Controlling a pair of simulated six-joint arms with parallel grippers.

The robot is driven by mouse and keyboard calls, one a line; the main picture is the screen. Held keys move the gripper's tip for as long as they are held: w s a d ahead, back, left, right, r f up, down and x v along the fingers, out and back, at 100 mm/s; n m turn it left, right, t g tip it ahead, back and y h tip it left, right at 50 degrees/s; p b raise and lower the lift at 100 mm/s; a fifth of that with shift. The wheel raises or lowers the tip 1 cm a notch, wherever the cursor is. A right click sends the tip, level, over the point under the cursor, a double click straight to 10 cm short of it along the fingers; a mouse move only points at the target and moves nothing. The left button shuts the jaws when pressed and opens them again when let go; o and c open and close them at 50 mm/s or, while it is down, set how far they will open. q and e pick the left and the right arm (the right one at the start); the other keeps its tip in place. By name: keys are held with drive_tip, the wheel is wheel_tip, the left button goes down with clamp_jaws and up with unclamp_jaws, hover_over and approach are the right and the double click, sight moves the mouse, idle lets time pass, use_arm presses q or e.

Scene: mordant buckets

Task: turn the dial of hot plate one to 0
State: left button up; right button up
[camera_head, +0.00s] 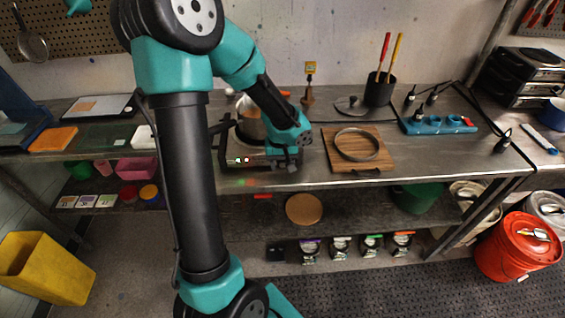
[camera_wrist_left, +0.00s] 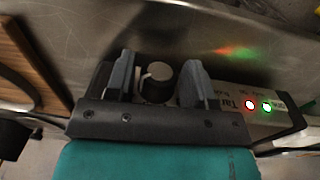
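The hot plate (camera_head: 262,158) stands at the front edge of the bench with a pot (camera_head: 250,122) on it; no number on it can be read. In the left wrist view, its front panel (camera_wrist_left: 232,97) shows a red and a green light beside partly hidden lettering. Its dial (camera_wrist_left: 157,80), a dark round knob with a pale mark, sits between the fingers of my left gripper (camera_wrist_left: 158,82). The fingers are open, with a narrow gap on each side of the dial. In the head view my left gripper (camera_head: 290,160) hides the dial. My right gripper is not in view.
A wooden board (camera_head: 370,163) with a ring (camera_head: 357,145) lies right of the hot plate. A blue power strip (camera_head: 437,126) and a dark holder (camera_head: 379,90) with red and yellow handles stand farther right. A white container (camera_head: 145,137) is on the left.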

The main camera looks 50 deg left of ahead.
use_arm(q)
drive_tip(key=c, duration=0.6)
drive_tip(key=shift+h, duration=0.3)
drive_tip(key=shift+t+h, duration=0.3)
drive_tip(key=shift+t, duration=0.3)
drive_tip(key=shift+t+h, duration=0.4)
drive_tip(key=shift+t, duration=0.1)
drive_tip(key=o, duration=0.9)
drive_tip(key=shift+a+r, duration=0.1)
